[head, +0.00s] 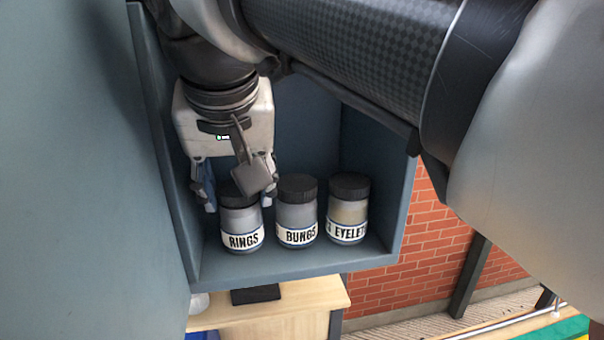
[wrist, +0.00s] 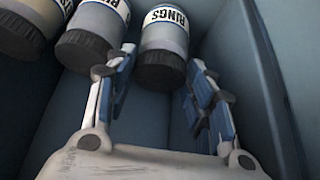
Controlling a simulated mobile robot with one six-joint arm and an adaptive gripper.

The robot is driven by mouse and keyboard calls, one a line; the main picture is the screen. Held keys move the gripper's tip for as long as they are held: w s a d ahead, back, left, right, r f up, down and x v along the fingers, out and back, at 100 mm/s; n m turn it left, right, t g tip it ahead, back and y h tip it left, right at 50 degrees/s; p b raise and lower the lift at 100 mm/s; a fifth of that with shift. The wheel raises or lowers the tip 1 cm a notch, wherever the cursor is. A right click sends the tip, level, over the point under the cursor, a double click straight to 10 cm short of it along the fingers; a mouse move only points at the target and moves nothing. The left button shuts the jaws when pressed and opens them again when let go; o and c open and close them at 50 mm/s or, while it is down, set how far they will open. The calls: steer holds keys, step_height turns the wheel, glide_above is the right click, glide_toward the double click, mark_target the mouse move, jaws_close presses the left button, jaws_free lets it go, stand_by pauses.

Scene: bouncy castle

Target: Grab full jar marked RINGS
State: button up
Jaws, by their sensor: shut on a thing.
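The jar marked RINGS (head: 240,224) stands at the left of a row of three in a blue-grey open box. It has a black lid, a pale greyish body and a white label. In the wrist view the RINGS jar (wrist: 166,38) lies between the fingers, its lid towards the palm. My gripper (head: 238,202) comes down from above, a finger on each side of this jar, and is shut on it. The gripper also fills the wrist view (wrist: 162,60). Part of the lid is hidden behind a grey part of my gripper. The jar's base appears to rest on the box floor.
The BUNGS jar (head: 297,212) stands close to the right, near the gripper's right finger. The EYELETS jar (head: 347,212) is beyond it. The box's left wall (head: 172,190) is close to the left finger. A wooden surface (head: 290,305) lies below the box.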

steer(key=shift+f, duration=0.15)
steer(key=c, duration=0.3)
steer(key=shift+c, duration=0.2)
